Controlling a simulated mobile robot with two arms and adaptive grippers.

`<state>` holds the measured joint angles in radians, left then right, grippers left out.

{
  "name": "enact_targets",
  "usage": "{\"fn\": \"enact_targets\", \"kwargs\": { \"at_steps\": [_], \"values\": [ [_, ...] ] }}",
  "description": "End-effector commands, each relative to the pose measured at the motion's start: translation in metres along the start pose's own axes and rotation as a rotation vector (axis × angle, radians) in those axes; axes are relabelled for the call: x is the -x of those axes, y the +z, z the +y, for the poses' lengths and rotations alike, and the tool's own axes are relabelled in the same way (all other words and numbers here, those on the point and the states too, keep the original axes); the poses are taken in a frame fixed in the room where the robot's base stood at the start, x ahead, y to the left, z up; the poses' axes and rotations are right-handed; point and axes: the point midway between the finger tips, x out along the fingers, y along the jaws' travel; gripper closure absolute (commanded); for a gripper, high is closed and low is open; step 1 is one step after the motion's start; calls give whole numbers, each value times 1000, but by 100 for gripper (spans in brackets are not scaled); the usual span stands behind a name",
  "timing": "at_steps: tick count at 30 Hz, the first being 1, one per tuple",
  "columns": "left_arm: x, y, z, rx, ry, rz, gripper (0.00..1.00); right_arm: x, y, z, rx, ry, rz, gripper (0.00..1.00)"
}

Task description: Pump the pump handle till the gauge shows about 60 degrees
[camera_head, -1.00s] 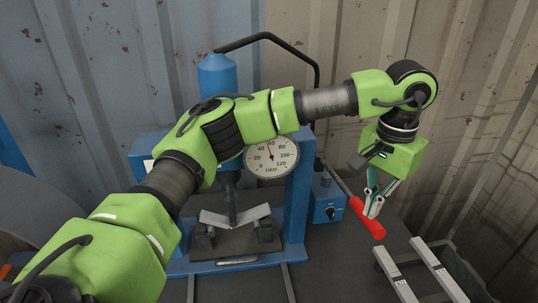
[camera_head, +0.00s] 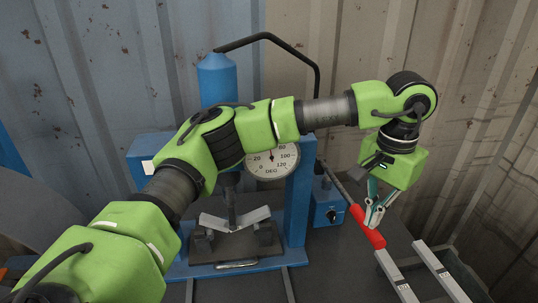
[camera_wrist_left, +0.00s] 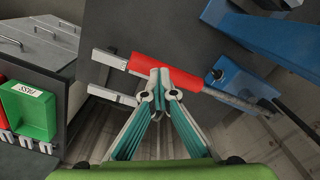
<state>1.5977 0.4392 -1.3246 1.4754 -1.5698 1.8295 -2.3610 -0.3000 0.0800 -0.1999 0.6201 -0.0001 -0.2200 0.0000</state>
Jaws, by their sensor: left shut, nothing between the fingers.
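The pump handle's red grip (camera_head: 368,234) slants down to the front right of the blue pump block (camera_head: 327,208). My left gripper (camera_head: 371,224) is shut with its fingertips against the upper side of the red grip, not around it. In the left wrist view, the shut fingertips (camera_wrist_left: 158,74) lie at the red grip (camera_wrist_left: 145,66). The round white gauge (camera_head: 272,162), marked DEG, is on the press frame. My right gripper is not in view.
The blue press (camera_head: 298,205) holds a bent metal plate (camera_head: 235,219) in its middle. A bin with metal bars (camera_head: 437,272) stands at the front right. The wrist view shows a green tray (camera_wrist_left: 30,110) at left. A corrugated wall closes the back.

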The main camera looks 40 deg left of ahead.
Motion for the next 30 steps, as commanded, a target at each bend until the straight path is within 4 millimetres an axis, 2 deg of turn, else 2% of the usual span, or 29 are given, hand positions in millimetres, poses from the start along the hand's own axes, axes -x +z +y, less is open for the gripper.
{"fn": "enact_targets", "kwargs": {
  "at_steps": [13, 16, 20, 30],
  "values": [
    [-19, 0, 0, 2, -1, -1, 100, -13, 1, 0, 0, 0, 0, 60],
    [-16, 0, -1, 2, -2, 0, 100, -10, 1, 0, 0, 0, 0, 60],
    [-5, -1, -2, 2, -2, 0, 100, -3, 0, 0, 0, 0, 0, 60],
    [43, -4, -8, 2, -1, 1, 100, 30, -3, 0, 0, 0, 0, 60]
  ]
}}
